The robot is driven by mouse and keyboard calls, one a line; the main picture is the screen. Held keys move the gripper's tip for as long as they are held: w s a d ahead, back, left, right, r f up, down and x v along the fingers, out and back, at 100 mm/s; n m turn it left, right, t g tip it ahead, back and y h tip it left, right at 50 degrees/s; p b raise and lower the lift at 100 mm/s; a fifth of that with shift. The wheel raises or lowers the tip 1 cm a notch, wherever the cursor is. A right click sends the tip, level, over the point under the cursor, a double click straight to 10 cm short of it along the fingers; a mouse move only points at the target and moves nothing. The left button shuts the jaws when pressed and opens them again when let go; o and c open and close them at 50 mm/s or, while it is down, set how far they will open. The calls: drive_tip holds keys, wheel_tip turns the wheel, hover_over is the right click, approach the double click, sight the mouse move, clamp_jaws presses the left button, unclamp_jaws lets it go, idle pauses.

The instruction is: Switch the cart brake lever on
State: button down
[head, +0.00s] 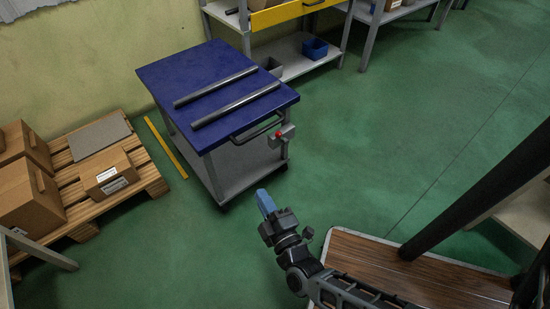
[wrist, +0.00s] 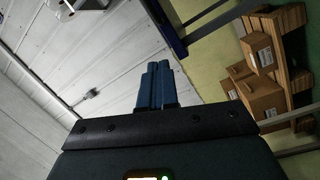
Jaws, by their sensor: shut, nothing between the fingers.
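The cart (head: 175,75) has a blue top and a grey lower shelf and stands left of centre in the head view. A small grey box with a red part (head: 279,134), which looks like the brake lever, sits on its right side, below the black handle (head: 257,130). Whether the lever is on or off is too small to tell. My gripper (head: 264,199) has blue fingers, shut and empty, over the floor in front of the cart, apart from it. The fingers also show in the wrist view (wrist: 155,86). The lever does not show clearly there.
Two grey bars (head: 235,104) lie on the cart top. A wooden pallet with cardboard boxes (head: 108,171) stands left, beyond a yellow floor line (head: 166,147). A shelf with a blue bin (head: 315,49) stands behind. Green floor right of the cart is clear.

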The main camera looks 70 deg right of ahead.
sight(281, 138)
drive_tip(key=w+d+f+n+g+h+b, duration=0.2)
drive_tip(key=w+d+f+g+h+b, duration=0.1)
drive_tip(key=d+f, duration=0.8)
drive_tip(key=shift+d+f+g+h+b, duration=0.3)
drive_tip(key=shift+d+g+h+b, duration=0.6)
drive_tip(key=shift+d+g+b, duration=0.25)
drive_tip(key=s+d+b+x, duration=0.1)
drive_tip(key=b+x, duration=0.3)
drive_tip(key=x, duration=0.8)
drive_tip(key=shift+s+d+r+b, duration=0.3)
drive_tip(key=shift+s+d, duration=0.1)
drive_tip(key=shift+s, duration=0.15)
drive_tip(key=shift+r+p, duration=0.15)
drive_tip(key=shift+p, duration=0.25)
